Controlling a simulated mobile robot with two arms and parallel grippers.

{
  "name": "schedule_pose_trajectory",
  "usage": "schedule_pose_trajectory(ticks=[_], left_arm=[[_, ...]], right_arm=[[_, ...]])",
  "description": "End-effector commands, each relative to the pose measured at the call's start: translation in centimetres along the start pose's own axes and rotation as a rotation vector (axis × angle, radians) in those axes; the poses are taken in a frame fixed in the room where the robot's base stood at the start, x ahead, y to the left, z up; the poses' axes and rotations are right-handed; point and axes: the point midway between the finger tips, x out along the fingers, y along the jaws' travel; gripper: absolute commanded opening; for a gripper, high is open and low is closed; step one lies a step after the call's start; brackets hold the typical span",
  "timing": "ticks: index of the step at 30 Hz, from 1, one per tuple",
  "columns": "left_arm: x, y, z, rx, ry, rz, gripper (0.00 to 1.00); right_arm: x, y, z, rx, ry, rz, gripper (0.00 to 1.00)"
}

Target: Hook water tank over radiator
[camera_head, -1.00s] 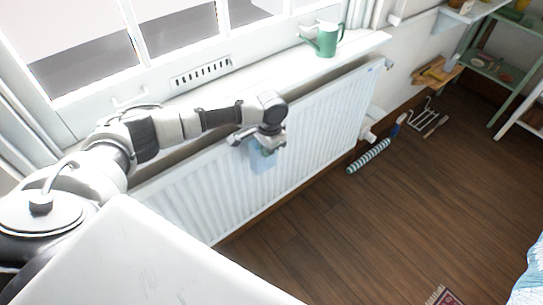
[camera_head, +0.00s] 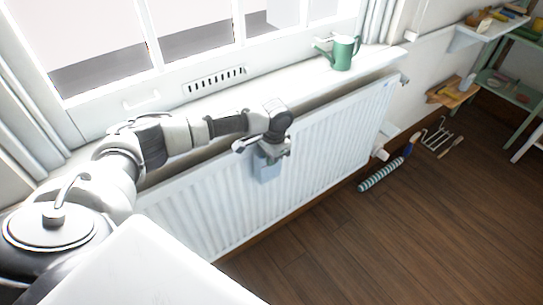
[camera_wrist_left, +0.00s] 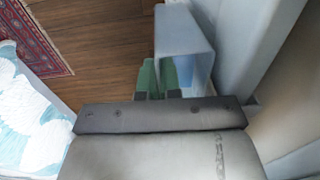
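The water tank (camera_head: 267,168) is a small light-blue open box at the front face of the white radiator (camera_head: 325,140), near its top edge. Whether its hook sits over that edge cannot be told. My left gripper (camera_head: 270,151) is right above the tank. In the left wrist view, the tank (camera_wrist_left: 183,35) shows its open mouth, and the green fingers (camera_wrist_left: 158,78) close on its near wall, one on the outside and one on the inside. My right gripper is not in view.
A green watering can (camera_head: 343,53) stands on the window sill (camera_head: 300,80) above the radiator. A striped roller (camera_head: 382,175) and a wire rack (camera_head: 436,133) lie on the wooden floor. A shelf (camera_head: 515,82) stands at the right.

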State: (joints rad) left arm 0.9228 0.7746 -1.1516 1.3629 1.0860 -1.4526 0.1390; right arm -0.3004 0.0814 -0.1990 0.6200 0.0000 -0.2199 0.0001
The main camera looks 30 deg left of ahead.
Motion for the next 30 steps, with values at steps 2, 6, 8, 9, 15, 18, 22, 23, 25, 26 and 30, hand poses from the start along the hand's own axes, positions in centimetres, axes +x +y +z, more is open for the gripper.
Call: schedule_pose_trajectory(ticks=[2,6,8,9,15,18,22,23,25,26,30], left_arm=[[0.0,0.0,0.0,0.000,0.001,0.000,0.00],[0.0,0.0,0.0,0.000,0.001,0.000,0.05],[0.0,0.0,0.0,0.000,0.001,0.000,0.15],[0.0,0.0,0.0,0.000,0.001,0.000,0.21],[0.0,0.0,0.0,0.000,0.001,0.000,0.34],[0.0,0.0,0.0,0.000,0.000,0.000,0.34],[-0.5,0.0,0.0,0.001,0.002,0.000,0.34],[-0.8,0.0,0.0,0.001,0.002,0.000,0.34],[-1.8,0.0,0.0,0.000,0.003,0.000,0.34],[-2.3,-0.1,0.0,0.000,0.004,0.000,0.34],[-5.2,0.0,-0.1,0.001,0.005,-0.001,0.34]], right_arm=[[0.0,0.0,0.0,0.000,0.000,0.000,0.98],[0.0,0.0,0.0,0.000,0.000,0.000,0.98],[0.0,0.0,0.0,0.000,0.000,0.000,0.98],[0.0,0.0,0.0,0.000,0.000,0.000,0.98],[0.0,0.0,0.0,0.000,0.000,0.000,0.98],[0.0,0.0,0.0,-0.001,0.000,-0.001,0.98],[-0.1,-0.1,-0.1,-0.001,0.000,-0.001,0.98],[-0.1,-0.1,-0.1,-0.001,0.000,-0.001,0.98],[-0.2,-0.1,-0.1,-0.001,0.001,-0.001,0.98],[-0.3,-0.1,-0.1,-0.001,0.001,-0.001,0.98],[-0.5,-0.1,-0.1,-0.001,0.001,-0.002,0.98]])
